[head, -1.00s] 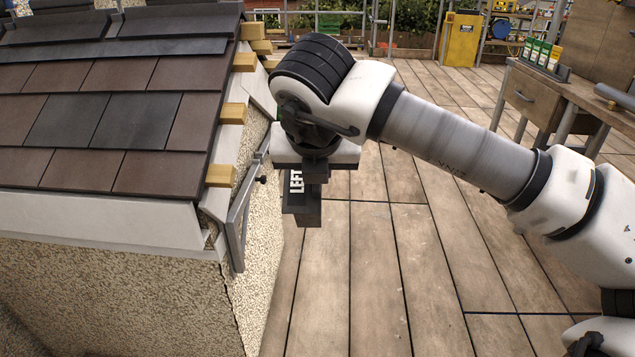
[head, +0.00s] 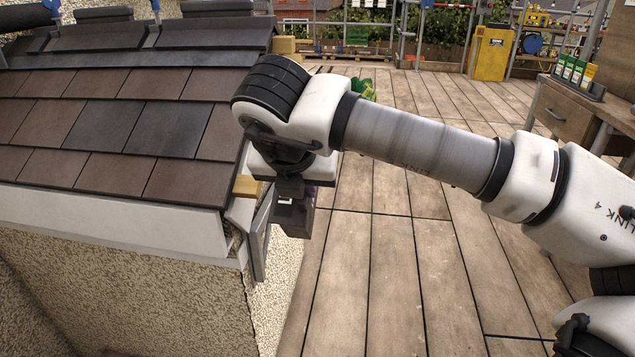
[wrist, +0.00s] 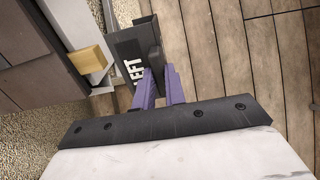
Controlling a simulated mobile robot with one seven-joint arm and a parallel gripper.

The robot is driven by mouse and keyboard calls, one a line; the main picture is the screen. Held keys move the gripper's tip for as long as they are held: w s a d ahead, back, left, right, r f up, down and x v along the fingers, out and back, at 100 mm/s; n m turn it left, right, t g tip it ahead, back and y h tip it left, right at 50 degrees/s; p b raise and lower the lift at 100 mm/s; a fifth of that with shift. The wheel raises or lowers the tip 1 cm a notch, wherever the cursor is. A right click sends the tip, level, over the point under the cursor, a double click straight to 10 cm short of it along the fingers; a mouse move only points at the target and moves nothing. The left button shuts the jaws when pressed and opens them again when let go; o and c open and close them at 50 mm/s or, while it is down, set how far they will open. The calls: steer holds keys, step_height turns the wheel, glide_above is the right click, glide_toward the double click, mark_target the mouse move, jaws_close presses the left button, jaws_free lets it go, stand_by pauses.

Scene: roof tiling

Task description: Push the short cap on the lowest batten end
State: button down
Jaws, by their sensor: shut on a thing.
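My gripper (wrist: 159,78) has purple fingers and is shut on a dark grey cap (wrist: 128,46) with white lettering that reads "LEFT". In the head view the cap (head: 298,218) hangs below my wrist, just right of the roof edge. The lowest batten end (head: 246,187) is a pale wooden block sticking out from under the tiles. In the wrist view this batten end (wrist: 88,59) lies left of the cap, with a visible gap between them. The cap is not on the batten. My arm hides the middle batten ends in the head view.
Brown and grey tiles (head: 105,125) cover the roof at left. A higher batten end (head: 285,46) shows beyond my wrist. A grey metal bracket (head: 260,245) runs down the wall corner under the edge.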

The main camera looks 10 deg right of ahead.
steer(key=shift+w+a+p, duration=0.2)
steer(key=shift+w+a, duration=0.05)
steer(key=shift+a, duration=0.55)
steer(key=shift+w+a+p, duration=0.15)
steer(key=shift+w+a, duration=0.1)
steer(key=shift+a, duration=0.5)
steer(key=shift+w+a+p, duration=0.2)
steer(key=shift+w+a, duration=0.05)
steer(key=shift+a, duration=0.55)
steer(key=shift+w+a+b, duration=0.3)
steer(key=shift+a+b, duration=0.65)
steer(key=shift+b, duration=0.3)
steer(key=shift+w+a, duration=0.1)
steer(key=shift+a, duration=0.15)
steer(key=shift+a+b, duration=0.2)
steer(key=shift+b, duration=0.2)
steer(key=shift+w+a, duration=0.2)
steer(key=shift+a, duration=0.2)
steer(key=shift+w+a+b, duration=0.15)
steer(key=shift+a+b, duration=0.3)
steer(key=shift+b, duration=0.1)
steer(key=c, duration=1.4)
jaws_free()
